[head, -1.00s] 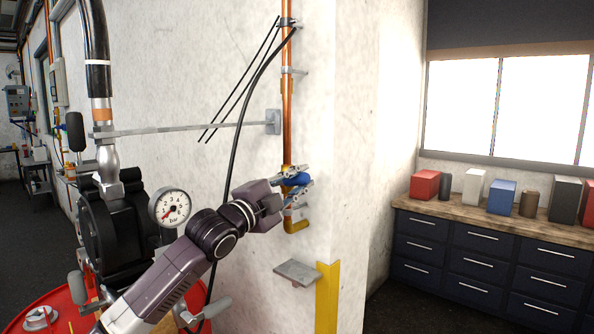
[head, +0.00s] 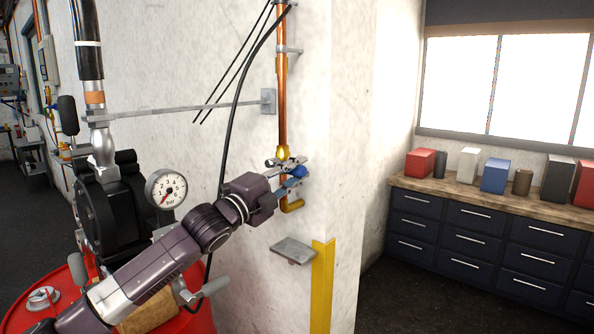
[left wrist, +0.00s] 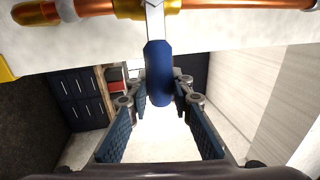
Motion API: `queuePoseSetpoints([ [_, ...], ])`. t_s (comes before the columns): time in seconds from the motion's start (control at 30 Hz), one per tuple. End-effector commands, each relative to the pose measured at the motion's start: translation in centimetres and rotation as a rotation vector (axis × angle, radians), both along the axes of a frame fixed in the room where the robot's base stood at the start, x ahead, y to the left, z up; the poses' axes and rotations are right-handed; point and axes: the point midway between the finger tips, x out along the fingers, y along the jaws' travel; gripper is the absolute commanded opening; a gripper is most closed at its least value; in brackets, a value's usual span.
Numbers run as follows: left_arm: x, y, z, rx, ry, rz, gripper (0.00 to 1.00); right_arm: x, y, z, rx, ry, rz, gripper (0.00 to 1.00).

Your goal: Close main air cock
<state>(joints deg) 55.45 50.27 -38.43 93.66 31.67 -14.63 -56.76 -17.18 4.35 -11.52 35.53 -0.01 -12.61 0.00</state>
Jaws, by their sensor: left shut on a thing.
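The main air cock has a blue handle (head: 297,171) on a copper pipe (head: 283,105) that runs down the white wall. My left gripper (head: 291,177) is at this handle, with one finger on each side of it. In the left wrist view the blue handle (left wrist: 158,72) lies between the fingertips of my left gripper (left wrist: 160,85), which is shut on it. The handle's metal lever joins a brass fitting (left wrist: 145,8) on the pipe at the top of that view. In the head view the fingers partly hide the handle. My right gripper is not in view.
A black pump (head: 115,195) with a pressure gauge (head: 166,189) stands on a red drum (head: 55,290) at the left. A small grey wall bracket (head: 292,251) sits below the pipe. Dark drawers (head: 470,240) with several boxes on top stand at the right.

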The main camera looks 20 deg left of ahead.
Motion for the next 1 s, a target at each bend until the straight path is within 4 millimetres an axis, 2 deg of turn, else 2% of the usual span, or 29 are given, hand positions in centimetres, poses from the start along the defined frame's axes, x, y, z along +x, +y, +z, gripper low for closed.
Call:
queuePoseSetpoints([
  [0.07, 0.1, -0.1, -0.6, 0.009, 0.007, 0.001, 0.0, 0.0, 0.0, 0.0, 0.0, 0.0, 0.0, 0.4],
  [0.1, 0.1, -0.1, -0.6, 0.009, 0.007, 0.001, 0.23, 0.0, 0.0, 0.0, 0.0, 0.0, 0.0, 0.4],
  [0.23, 0.1, -0.1, -0.5, 0.007, 0.007, 0.001, 0.38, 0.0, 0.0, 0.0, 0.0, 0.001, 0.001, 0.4],
  [0.63, -0.5, 0.3, -0.4, 0.004, 0.003, 0.002, 0.39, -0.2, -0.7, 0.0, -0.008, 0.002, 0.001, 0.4],
  [0.77, -2.1, 0.9, -0.9, 0.005, 0.006, 0.002, 0.39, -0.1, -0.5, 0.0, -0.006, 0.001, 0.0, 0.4],
  [1.0, -6.1, 2.3, -1.8, 0.007, 0.007, 0.002, 0.39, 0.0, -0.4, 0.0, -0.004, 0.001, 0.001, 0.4],
])
